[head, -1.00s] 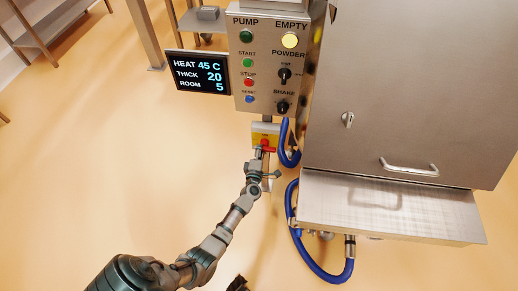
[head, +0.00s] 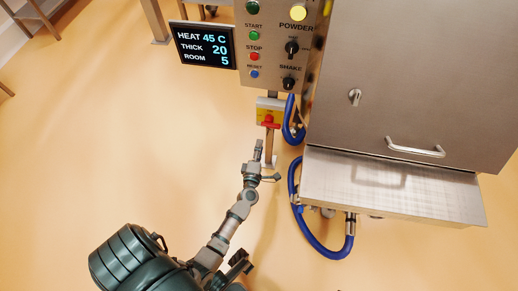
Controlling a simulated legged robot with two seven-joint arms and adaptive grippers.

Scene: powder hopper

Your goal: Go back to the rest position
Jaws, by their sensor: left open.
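My left gripper (head: 264,165) is open and empty, below the red switch handle (head: 269,123) and apart from it. The handle sits on a yellow plate (head: 265,108) under the control panel. My left arm reaches up from the bottom left. A dark part (head: 237,264) shows at the bottom centre, right beside my left arm. I cannot tell whether it is my right gripper.
The steel control panel (head: 270,65) carries buttons and knobs. A display (head: 205,46) at its left reads HEAT 45 C, THICK 20, ROOM 5. The steel hopper (head: 420,80) with a tray (head: 390,195) and blue hose (head: 310,235) stands at right.

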